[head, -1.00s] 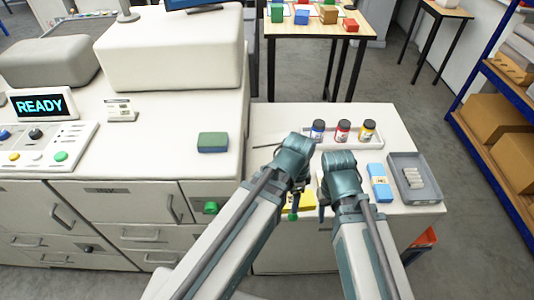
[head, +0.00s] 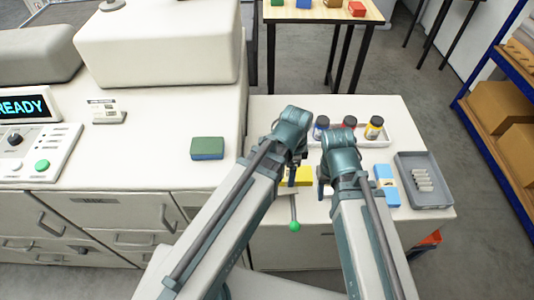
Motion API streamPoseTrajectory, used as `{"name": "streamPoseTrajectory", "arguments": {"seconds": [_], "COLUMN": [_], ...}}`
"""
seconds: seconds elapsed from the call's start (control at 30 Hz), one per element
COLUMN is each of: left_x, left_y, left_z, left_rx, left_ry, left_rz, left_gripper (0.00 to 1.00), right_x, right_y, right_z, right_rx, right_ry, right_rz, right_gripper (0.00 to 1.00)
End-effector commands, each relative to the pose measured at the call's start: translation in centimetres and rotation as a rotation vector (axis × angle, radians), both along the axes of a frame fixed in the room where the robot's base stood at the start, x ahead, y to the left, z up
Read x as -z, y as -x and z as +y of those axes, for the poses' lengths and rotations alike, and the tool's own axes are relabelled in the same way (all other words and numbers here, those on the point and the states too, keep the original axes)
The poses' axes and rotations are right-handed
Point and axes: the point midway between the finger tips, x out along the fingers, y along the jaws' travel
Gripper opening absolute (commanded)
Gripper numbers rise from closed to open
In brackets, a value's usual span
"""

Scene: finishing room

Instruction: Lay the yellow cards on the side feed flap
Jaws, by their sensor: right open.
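A yellow block or stack, which looks like the yellow cards (head: 304,176), lies on the white side counter (head: 275,118). It shows between my two wrists and is partly hidden by them. My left gripper (head: 287,184) is at the left of the yellow stack, mostly hidden behind its own wrist; I cannot tell if it touches the stack. My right gripper (head: 324,188) is open at the right of the stack, partly hidden by its wrist. I cannot make out a side feed flap for certain.
A rod with a green knob (head: 294,225) stands out at the counter's front. Several small bottles (head: 349,126) stand in a white tray behind my wrists. A blue box (head: 386,185) and a grey tray (head: 425,182) are at right. A green-blue block (head: 207,148) lies on the machine.

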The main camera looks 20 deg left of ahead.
Motion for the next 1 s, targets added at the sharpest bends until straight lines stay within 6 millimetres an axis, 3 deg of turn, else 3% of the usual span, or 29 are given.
{"name": "streamPoseTrajectory", "arguments": {"seconds": [0.1,0.4,0.6,1.0], "left_x": [0.4,1.1,1.2,1.9], "left_y": [-2.6,-7.5,-8.7,-9.8], "left_z": [2.3,7.3,8.8,10.0], "left_rx": [-0.007,-0.004,-0.001,-0.002], "left_ry": [0.0,0.0,0.0,0.0], "left_rz": [0.0,0.0,0.0,0.0], "left_gripper": [0.0,0.0,0.0,0.0], "right_x": [0.4,1.1,1.2,2.0], "right_y": [0.0,0.0,0.0,0.0], "right_z": [0.0,0.0,0.0,0.0], "right_rx": [0.0,0.0,0.0,0.001], "right_ry": [0.0,0.0,0.0,0.0], "right_rz": [0.0,0.0,0.0,0.0], "right_gripper": [0.5,0.5,0.5,0.5]}}
